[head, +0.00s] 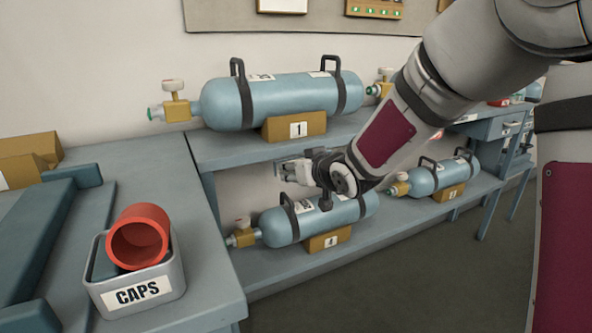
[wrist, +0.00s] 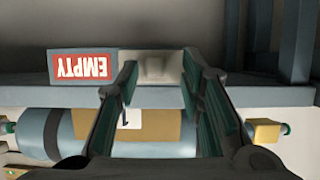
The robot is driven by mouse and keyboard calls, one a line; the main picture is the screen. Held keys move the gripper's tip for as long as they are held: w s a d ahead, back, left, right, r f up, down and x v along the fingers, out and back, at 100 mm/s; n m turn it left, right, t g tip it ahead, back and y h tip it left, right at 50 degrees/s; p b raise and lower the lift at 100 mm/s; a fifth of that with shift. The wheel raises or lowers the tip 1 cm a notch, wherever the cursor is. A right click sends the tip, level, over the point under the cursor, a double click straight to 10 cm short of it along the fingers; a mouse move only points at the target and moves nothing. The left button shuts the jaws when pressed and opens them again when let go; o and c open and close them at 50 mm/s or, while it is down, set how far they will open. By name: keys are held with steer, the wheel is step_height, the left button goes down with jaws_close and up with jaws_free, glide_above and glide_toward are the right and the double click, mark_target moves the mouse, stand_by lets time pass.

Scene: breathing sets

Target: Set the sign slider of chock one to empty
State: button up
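Chock one (head: 296,126) is a tan block with a "1" label under the blue cylinder on the upper shelf; it also shows in the wrist view (wrist: 165,128), turned upside down. In the wrist view a red and white EMPTY sign (wrist: 83,66) appears upside down at the left, beside a pale grey slider block (wrist: 158,66). My gripper (head: 285,171) is below the shelf edge in the head view. In the wrist view its two dark fingers (wrist: 159,72) are apart, with the grey block between their tips. I cannot tell whether they touch it.
The upper shelf (head: 225,150) lies just above my gripper. Another cylinder (head: 285,224) on a chock rests on the lower shelf beneath it, and one more (head: 437,178) lies to the right. A CAPS bin (head: 135,287) with a red cap stands on the left bench.

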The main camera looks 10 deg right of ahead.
steer(key=v, duration=1.2)
steer(key=s+d+f+m+g+h, duration=0.1)
steer(key=s+d+m+g+h, duration=0.25)
steer(key=s, duration=0.55)
steer(key=s+d+f+m+g+h, duration=0.1)
steer(key=s+d+g+h, duration=0.1)
steer(key=s+d+h, duration=0.4)
steer(key=s+a+f+g+y, duration=0.1)
steer(key=s+a+g+y, duration=0.2)
steer(key=s, duration=0.9)
steer(key=s+a+f+g+y, duration=0.15)
steer(key=s+g, duration=0.25)
steer(key=s, duration=0.8)
step_height(320, 180, up, 34)
steer(key=t+p, duration=0.4)
steer(key=p, duration=2.8)
steer(key=shift+d+n+y+p, duration=0.3)
steer(key=shift+n+y+p, duration=0.05)
steer(key=shift+n+y, duration=0.1)
